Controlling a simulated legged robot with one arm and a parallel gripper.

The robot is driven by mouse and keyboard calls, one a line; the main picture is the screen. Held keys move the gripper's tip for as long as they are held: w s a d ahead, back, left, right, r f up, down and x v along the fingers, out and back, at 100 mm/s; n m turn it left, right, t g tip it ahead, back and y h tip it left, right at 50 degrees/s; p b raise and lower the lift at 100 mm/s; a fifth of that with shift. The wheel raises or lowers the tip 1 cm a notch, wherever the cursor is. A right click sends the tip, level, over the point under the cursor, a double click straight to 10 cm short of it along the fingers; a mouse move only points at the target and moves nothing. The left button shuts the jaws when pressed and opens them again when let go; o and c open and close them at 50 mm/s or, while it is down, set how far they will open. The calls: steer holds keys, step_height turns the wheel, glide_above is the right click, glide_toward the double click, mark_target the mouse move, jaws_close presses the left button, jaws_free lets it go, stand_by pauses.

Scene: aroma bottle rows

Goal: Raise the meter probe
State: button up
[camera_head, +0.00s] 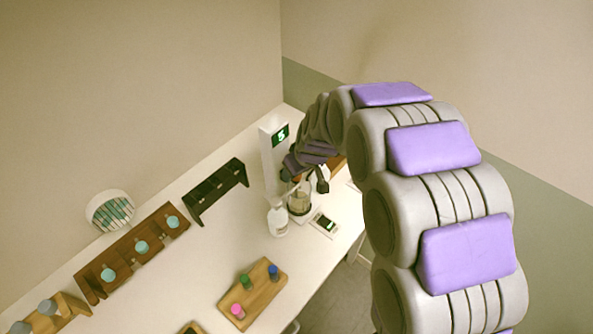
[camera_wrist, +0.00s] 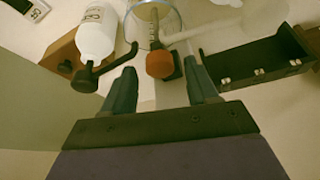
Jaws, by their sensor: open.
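The meter (camera_head: 270,160) is a white upright column with a lit green display, standing at the far end of the white table. In the wrist view, an orange-red knob (camera_wrist: 160,64) with a dark part beside it sits next to the rim of a round glass beaker (camera_wrist: 177,22); it may be the meter probe's handle, but I cannot tell for sure. My gripper (camera_wrist: 161,86) is open, its two dark fingers pointing towards the knob. The knob lies just ahead of the gap between the fingertips. In the head view my gripper (camera_head: 306,184) is over the beaker area, partly hidden by my arm.
A white pump bottle (camera_head: 277,220) stands close by; its dark nozzle (camera_wrist: 88,76) is near the left finger. A dark rack (camera_head: 215,190) lies left of the meter. A small display device (camera_head: 324,224) and a wooden tray (camera_head: 262,301) with coloured caps are nearer.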

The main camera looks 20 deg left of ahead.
steer(key=shift+a+f, duration=0.15)
steer(key=shift+f, duration=0.05)
steer(key=shift+c, duration=0.4)
jaws_close()
